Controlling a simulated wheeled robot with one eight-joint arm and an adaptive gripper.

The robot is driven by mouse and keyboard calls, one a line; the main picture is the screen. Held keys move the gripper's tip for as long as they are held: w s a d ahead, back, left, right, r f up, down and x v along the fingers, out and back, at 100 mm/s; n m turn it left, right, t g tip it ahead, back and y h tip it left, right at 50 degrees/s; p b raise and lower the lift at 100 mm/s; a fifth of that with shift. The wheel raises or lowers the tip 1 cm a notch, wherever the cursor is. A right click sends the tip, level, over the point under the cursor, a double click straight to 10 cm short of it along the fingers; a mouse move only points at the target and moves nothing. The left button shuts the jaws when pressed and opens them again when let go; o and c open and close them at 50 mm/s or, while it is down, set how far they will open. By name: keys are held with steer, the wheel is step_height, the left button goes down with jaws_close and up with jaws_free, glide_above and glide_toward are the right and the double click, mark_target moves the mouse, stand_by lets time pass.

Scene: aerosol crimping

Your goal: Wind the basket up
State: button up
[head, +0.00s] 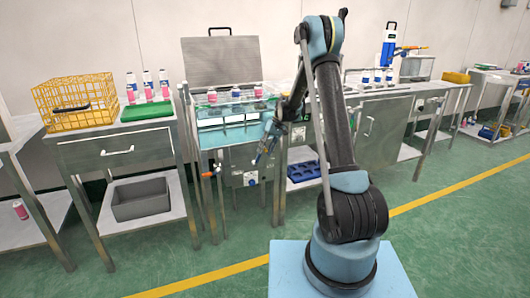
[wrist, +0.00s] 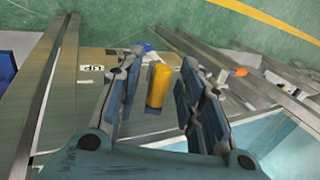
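The water bath (head: 228,137) is a clear-walled tank with blue water; several pink-labelled cans (head: 235,92) show at its top. I cannot make out the basket inside it clearly. In the wrist view, a yellow crank grip (wrist: 159,86) lies between the fingers of my gripper (wrist: 160,95), with a gap on each side. The fingers are open and do not visibly touch the grip. A label reading "UP" (wrist: 91,68) is on the metal panel to its left. In the head view my gripper (head: 264,150) is at the bath's front right side.
An orange-handled valve (head: 212,172) sticks out at the bath's front left. A yellow wire basket (head: 75,105) and a green mat (head: 147,111) are on the left table. A raised metal lid (head: 221,60) stands behind the bath.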

steer(key=v, duration=1.1)
steer(key=shift+d+r, duration=0.15)
steer(key=shift+r, duration=0.25)
steer(key=shift+w, duration=0.1)
